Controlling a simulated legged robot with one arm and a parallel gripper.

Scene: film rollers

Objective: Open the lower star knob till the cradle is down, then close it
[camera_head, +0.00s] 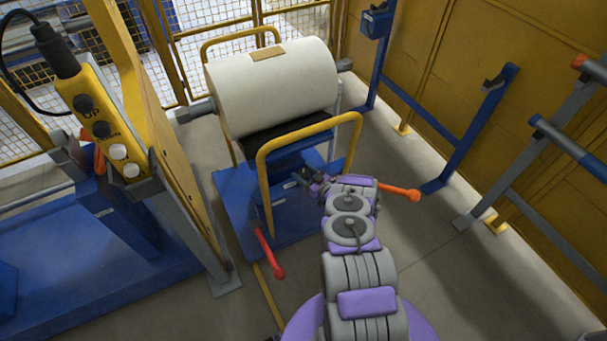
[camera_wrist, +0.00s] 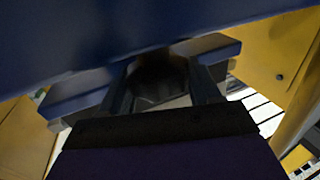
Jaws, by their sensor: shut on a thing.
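The dark star knob (camera_wrist: 160,85) is between the two fingers of my gripper (camera_wrist: 162,72) in the wrist view, under a blue panel. My gripper is shut on it. In the head view my gripper (camera_head: 306,180) reaches the front of the blue lift cart (camera_head: 236,205), and the knob itself is too small and covered to make out. The dark cradle (camera_head: 262,146) is on top of the cart, just under a large cream film roll (camera_head: 285,92). I cannot tell whether cradle and roll touch.
A yellow hoop handle (camera_head: 262,185) stands close to my arm. A red-tipped lever (camera_head: 268,255) and an orange-tipped lever (camera_head: 400,193) stick out on either side. A yellow control box (camera_head: 100,125) hangs at left.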

